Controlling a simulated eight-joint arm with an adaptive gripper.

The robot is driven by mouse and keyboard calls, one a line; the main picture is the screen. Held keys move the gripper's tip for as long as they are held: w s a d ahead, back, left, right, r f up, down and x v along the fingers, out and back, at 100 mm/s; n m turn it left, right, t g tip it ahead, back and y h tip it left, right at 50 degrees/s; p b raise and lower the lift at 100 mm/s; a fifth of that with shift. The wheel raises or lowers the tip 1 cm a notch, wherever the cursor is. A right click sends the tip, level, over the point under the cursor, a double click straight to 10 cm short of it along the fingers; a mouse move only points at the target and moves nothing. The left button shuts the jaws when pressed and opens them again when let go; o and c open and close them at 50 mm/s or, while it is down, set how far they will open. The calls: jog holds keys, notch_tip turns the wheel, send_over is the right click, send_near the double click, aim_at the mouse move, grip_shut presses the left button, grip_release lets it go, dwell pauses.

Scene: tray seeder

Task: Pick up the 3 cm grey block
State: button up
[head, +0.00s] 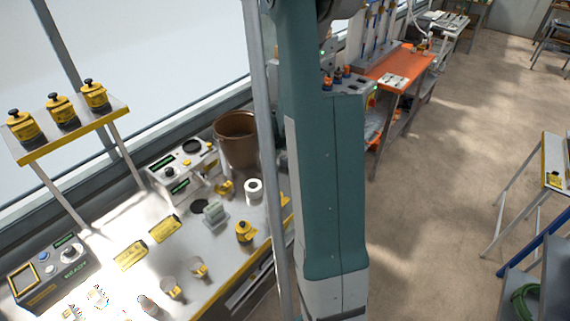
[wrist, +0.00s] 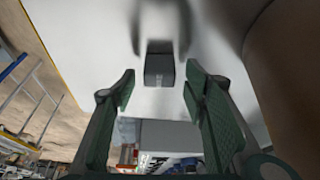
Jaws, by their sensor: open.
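A small dark grey block (wrist: 159,68) shows in the wrist view on a pale worktop, ahead of my fingertips and near the middle of the gap between them. My gripper (wrist: 160,82) has its two green fingers spread apart, one on each side of the picture, with nothing held between them. The fingers look clear of the block; how far it is beyond the tips I cannot tell. In the head view I cannot make out the block or my gripper; a teal column covers part of the bench.
A brown bucket (head: 237,138) stands at the bench's back; a large brown surface (wrist: 290,65) is close on the right in the wrist view. A white roll (head: 254,190), yellow-topped pieces and a small grey-green device (head: 215,212) stand on the bench. A raised shelf (head: 75,130) is left.

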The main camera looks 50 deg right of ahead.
jog(key=shift+d+f, duration=0.25)
jog(key=shift+f, duration=0.4)
jog(key=shift+c, duration=0.7)
jog(key=c, duration=0.9)
